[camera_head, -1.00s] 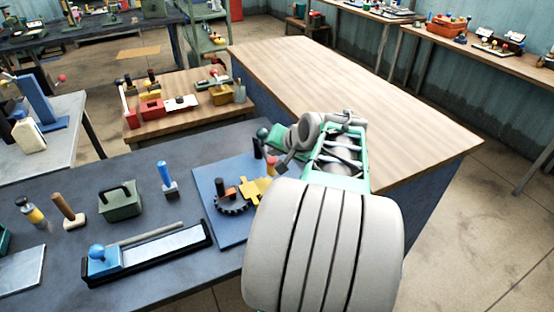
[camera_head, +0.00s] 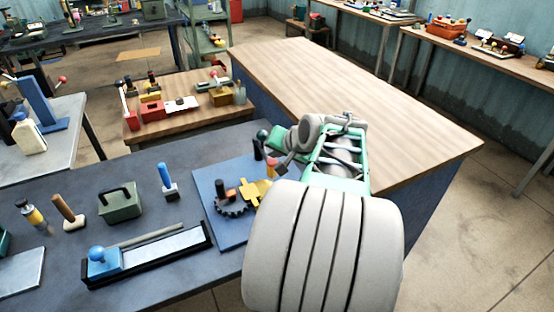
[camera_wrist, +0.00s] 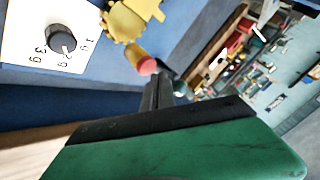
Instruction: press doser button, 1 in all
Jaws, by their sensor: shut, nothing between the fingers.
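An orange cylinder with a red end (camera_wrist: 143,62) shows in the wrist view, close beside the tips of my gripper (camera_wrist: 162,78). I cannot tell whether they touch. A white panel with a dark knob (camera_wrist: 62,39) and gram marks is at upper left there; I cannot tell for sure whether these parts belong to the doser. In the head view my gripper (camera_head: 281,167) is beside a small orange-red piece (camera_head: 270,167) at the right edge of a blue plate (camera_head: 208,190). Its fingers are together and empty. My arm hides part of the plate's right side.
A dark gear (camera_head: 232,204) and a yellow toothed part (camera_head: 258,191) are on the blue plate. The wooden worktop (camera_head: 330,80) behind is bare.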

